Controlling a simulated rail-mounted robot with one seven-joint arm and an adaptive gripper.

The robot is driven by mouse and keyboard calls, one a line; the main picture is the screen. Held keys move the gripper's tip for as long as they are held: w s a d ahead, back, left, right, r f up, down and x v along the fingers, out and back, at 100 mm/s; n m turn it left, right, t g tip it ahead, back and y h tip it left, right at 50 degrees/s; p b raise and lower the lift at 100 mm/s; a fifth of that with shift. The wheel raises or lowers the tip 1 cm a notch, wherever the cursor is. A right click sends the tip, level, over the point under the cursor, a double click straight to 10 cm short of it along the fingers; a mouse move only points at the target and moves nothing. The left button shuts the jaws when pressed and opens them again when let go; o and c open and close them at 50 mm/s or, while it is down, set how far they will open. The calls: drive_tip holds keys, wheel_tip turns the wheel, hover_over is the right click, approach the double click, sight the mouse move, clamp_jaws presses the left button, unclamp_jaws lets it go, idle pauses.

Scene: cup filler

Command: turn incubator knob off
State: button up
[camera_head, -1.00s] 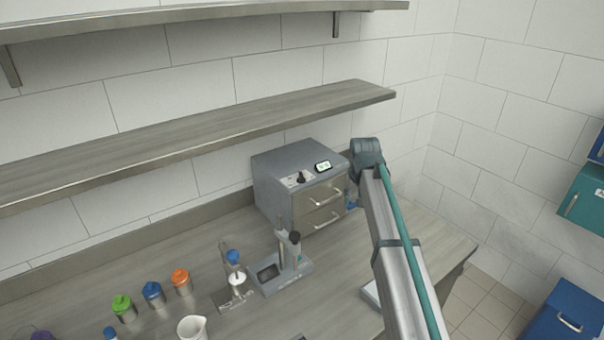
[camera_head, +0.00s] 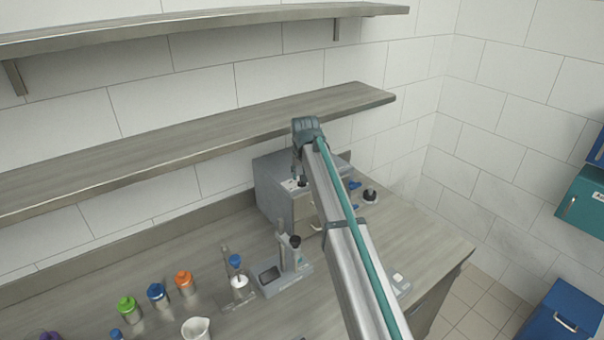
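The incubator (camera_head: 270,192) is a grey box standing on the bench against the back wall, below the lower shelf. Its dark knob (camera_head: 303,183) shows just left of my arm, on the light strip of the upper front panel. My arm hides the display and much of the drawer fronts. My gripper (camera_head: 296,178) hangs down from the arm's end, over the upper front of the incubator and very close to the knob. It is small and partly hidden, so its fingers and any contact with the knob cannot be made out.
The lower shelf (camera_head: 200,137) runs just behind and above my arm's end. A stand device (camera_head: 285,272), several colour-capped bottles (camera_head: 157,294) and a white beaker (camera_head: 196,329) stand on the bench. A dark-topped item (camera_head: 370,196) stands right of the incubator.

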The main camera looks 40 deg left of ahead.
drive_tip(key=shift+p+x, duration=0.35)
drive_tip(key=shift+x, duration=1.05)
clamp_jaws()
